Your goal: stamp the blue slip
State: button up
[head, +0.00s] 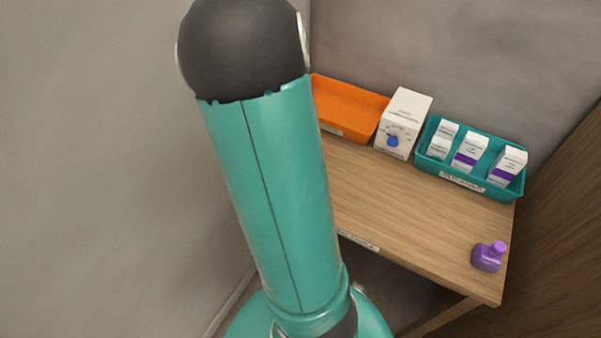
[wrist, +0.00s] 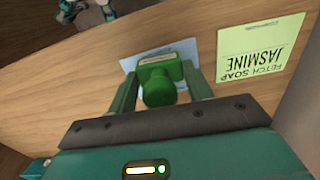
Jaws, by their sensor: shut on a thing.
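In the wrist view, my gripper (wrist: 160,78) is shut on a green stamp (wrist: 158,90) with a round knob and a block-shaped base. The blue slip (wrist: 184,47) lies flat on the wooden counter beneath the stamp. The stamp covers the middle of the slip, and the slip's edges show around its base. I cannot tell whether the stamp touches the slip. In the head view my arm hides the left part of the counter, and the gripper, stamp and blue slip are out of sight.
A yellow-green note reading "FETCH SOAP JASMINE" (wrist: 260,50) lies right of the slip. In the head view, an orange tray (head: 350,92), white box (head: 408,108) and teal tray of cartons (head: 436,174) line the back. The counter's middle is clear.

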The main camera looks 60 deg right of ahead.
jog(key=shift+a, duration=0.1)
jog(key=shift+r, duration=3.45)
